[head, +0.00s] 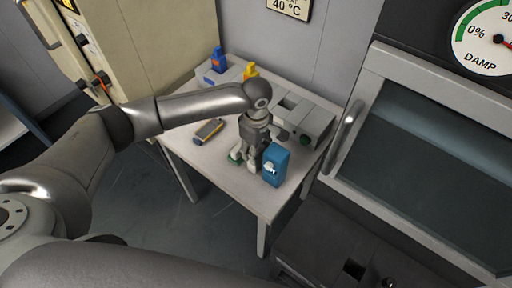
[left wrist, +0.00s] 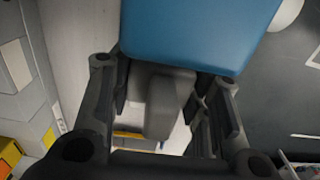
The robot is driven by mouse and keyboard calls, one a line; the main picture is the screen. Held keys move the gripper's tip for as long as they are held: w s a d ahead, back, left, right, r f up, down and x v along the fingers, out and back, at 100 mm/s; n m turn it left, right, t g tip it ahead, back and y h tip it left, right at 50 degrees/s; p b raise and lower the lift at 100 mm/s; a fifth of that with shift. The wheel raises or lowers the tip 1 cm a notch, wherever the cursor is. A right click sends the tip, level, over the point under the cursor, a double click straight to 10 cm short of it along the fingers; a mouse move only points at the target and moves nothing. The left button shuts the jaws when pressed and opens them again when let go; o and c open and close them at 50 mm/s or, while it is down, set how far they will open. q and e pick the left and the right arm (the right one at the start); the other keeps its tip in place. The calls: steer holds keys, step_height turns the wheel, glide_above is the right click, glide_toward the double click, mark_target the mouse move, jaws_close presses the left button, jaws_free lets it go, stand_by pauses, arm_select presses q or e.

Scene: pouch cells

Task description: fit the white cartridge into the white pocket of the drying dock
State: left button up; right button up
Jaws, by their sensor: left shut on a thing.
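My left gripper (head: 250,160) points down over the front part of the table, just left of a blue box. It is shut on a pale piece, which I take to be the white cartridge (left wrist: 163,105). In the left wrist view this piece looks grey in shadow between the fingers; in the head view the gripper mostly hides it. The drying dock (head: 315,119) is a grey block with dark openings at the back right of the table, behind the gripper. I cannot make out its white pocket. My right gripper is not in view.
The blue box (head: 277,164) stands close beside my gripper; it also shows in the left wrist view (left wrist: 195,30). A grey and yellow piece (head: 207,131) lies on the table (head: 187,146). A blue bottle (head: 218,61) and a yellow object (head: 251,71) are at the back.

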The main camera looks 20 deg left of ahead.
arm_select(q)
steer(key=shift+f, duration=0.1)
steer(key=o, duration=1.3)
steer(key=shift+c, duration=0.2)
